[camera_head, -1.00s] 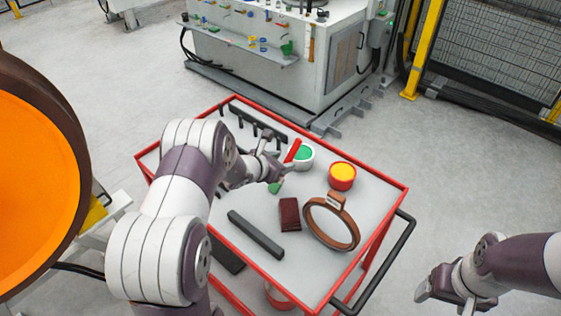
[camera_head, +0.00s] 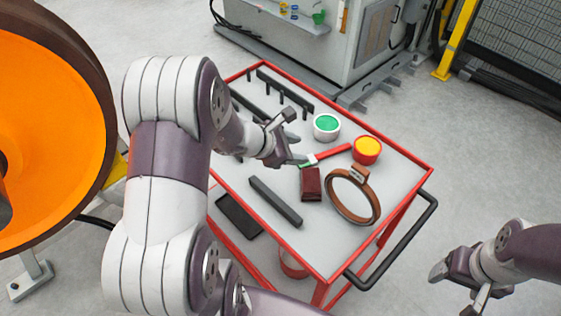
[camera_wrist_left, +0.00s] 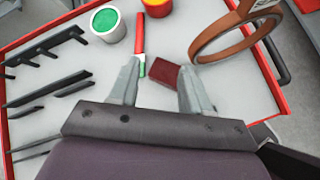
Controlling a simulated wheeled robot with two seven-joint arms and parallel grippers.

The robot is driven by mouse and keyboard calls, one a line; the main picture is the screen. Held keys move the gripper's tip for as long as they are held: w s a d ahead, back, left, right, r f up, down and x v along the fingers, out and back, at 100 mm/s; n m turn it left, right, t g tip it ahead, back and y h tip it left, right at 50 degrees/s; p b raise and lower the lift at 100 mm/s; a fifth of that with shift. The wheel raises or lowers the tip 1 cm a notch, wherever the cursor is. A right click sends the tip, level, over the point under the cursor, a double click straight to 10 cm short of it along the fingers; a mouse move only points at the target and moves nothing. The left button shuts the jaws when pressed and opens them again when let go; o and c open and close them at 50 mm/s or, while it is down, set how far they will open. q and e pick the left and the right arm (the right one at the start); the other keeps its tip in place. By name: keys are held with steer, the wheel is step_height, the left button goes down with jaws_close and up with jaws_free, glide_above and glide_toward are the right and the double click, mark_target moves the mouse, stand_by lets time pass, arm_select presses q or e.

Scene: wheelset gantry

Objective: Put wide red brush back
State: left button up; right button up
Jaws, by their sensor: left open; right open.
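The red-handled brush (camera_head: 328,154), with a pale band and green tip, lies on the cart top (camera_head: 238,185), tip toward my left gripper. In the left wrist view the brush (camera_wrist_left: 140,42) points away, its green end beside the left fingertip. My left gripper (camera_head: 292,140) is open above the cart, at the brush's green end; nothing is clamped between its fingers. A black rack with pegs (camera_head: 285,92) stands at the cart's far left. My right gripper (camera_head: 457,288) is open and empty, off the cart to the right.
A green-topped tin (camera_head: 326,128) and a red tin with yellow top (camera_head: 367,150) stand behind the brush. A dark red block (camera_head: 311,184), a brown ring gauge (camera_head: 354,205) and a dark bar (camera_head: 275,202) lie nearer. A large orange wheel (camera_head: 50,120) stands left.

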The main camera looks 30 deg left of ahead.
arm_select(q)
steer(key=s+d+m+g+y, duration=0.2)
steer(key=s+m, duration=0.6)
steer(key=m, duration=0.5)
steer(key=s+d+m+g+y, duration=0.2)
steer(key=s+m+g, duration=0.3)
steer(key=m, duration=0.8)
steer(key=s+y, duration=0.1)
steer(key=s, duration=0.1)
steer(key=shift+s+r, duration=0.4)
steer(key=shift+d, duration=0.15)
